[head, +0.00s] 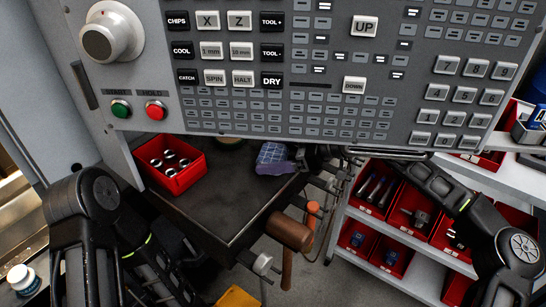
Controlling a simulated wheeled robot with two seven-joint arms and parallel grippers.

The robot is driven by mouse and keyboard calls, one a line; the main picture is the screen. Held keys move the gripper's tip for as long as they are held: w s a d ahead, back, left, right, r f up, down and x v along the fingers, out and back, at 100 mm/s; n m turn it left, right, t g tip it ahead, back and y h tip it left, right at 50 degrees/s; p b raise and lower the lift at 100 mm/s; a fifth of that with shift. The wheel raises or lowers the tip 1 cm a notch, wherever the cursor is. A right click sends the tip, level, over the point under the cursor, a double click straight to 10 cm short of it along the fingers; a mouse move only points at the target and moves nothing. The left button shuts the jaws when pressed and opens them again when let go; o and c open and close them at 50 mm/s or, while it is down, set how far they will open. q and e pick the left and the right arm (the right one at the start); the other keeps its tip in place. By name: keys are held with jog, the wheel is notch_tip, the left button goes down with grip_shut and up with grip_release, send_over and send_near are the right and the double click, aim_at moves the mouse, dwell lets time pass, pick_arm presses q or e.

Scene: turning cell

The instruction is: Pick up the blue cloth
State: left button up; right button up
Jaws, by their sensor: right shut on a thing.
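The blue cloth (274,157) has a pale checked pattern and lies bunched at the back right of the dark bench top, just under the control panel. My right gripper (297,160) reaches in from the right beneath the panel's lower edge and is shut on the cloth's right side. Its fingers are small and dark here, and the panel hides part of them. My left arm stands at the lower left, and its gripper does not show.
The grey control panel (300,120) overhangs the bench (215,205). A red bin (178,184) with metal rings stands to the left. A mallet (288,232) and other tools hang along the bench's right edge. A shelf rack (385,237) with red bins is at right.

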aim_at(277, 153)
jog(key=c, duration=0.7)
jog(key=shift+r, duration=0.15)
jog(key=shift+r+b, duration=0.3)
jog(key=shift+r, duration=0.5)
jog(key=shift+d+r+b, duration=0.3)
jog(key=shift+d+r, duration=0.25)
jog(key=shift+r, duration=0.15)
jog(key=s+d, duration=0.1)
jog(key=d, duration=0.4)
jog(key=s+d+b, duration=0.1)
jog(key=d, duration=0.5)
jog(key=s+d+b, duration=0.1)
jog(key=s+d, duration=0.1)
jog(key=d, duration=0.3)
jog(key=shift+s+d+r, duration=0.1)
jog(key=shift+d+r, duration=0.05)
jog(key=shift+d, duration=0.1)
